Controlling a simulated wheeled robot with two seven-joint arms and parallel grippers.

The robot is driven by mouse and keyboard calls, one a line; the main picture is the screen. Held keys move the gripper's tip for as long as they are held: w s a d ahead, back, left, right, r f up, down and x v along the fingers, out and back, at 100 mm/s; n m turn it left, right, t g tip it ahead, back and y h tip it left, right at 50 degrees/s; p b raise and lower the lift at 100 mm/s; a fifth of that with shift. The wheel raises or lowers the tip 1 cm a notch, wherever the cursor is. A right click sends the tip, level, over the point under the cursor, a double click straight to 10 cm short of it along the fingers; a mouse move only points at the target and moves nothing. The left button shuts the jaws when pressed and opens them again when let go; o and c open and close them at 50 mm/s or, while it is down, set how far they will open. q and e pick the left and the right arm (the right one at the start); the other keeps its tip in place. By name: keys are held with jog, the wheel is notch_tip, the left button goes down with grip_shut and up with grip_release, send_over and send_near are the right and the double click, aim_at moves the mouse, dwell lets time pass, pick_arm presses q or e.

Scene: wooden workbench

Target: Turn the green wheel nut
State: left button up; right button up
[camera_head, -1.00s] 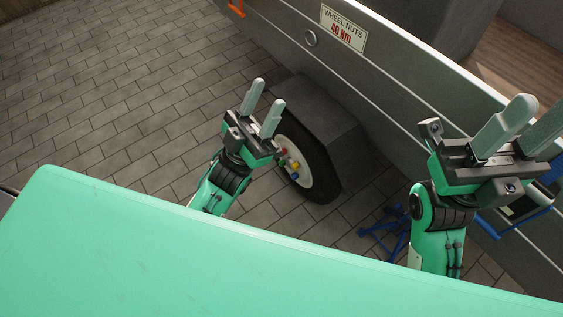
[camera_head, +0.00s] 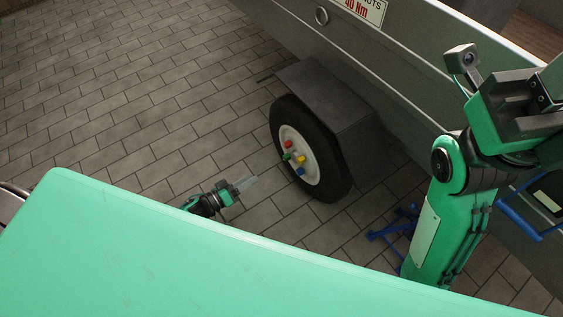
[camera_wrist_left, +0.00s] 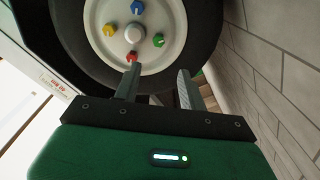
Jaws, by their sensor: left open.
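The green wheel nut (camera_head: 286,157) sits on the white rim of the trailer wheel (camera_head: 331,178), at the rim's left side in the head view. In the left wrist view the green nut (camera_wrist_left: 158,41) is right of the hub, beyond the gap between my fingertips. My left gripper (camera_head: 246,183) is open and empty, low beside the wheel and apart from the nut. Its two fingers (camera_wrist_left: 158,70) point at the rim. My right gripper (camera_head: 515,105) is at the right edge, its fingertips out of view.
Red (camera_head: 288,144), yellow (camera_head: 301,159) and blue (camera_head: 300,171) nuts share the rim; the red one is close to my left finger in the wrist view. A grey fender (camera_head: 330,100) covers the wheel's top. A blue stand (camera_head: 392,228) is on the floor. Paving left of the wheel is clear.

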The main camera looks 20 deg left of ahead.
aim_at(285, 158)
pick_arm(q)
jog(key=b+x, duration=0.5)
jog(key=x, duration=0.7)
jog(key=shift+w+d+r+b, duration=0.1)
jog(key=shift+w+d+b, duration=0.2)
jog(key=shift+w+d, duration=0.2)
grip_shut()
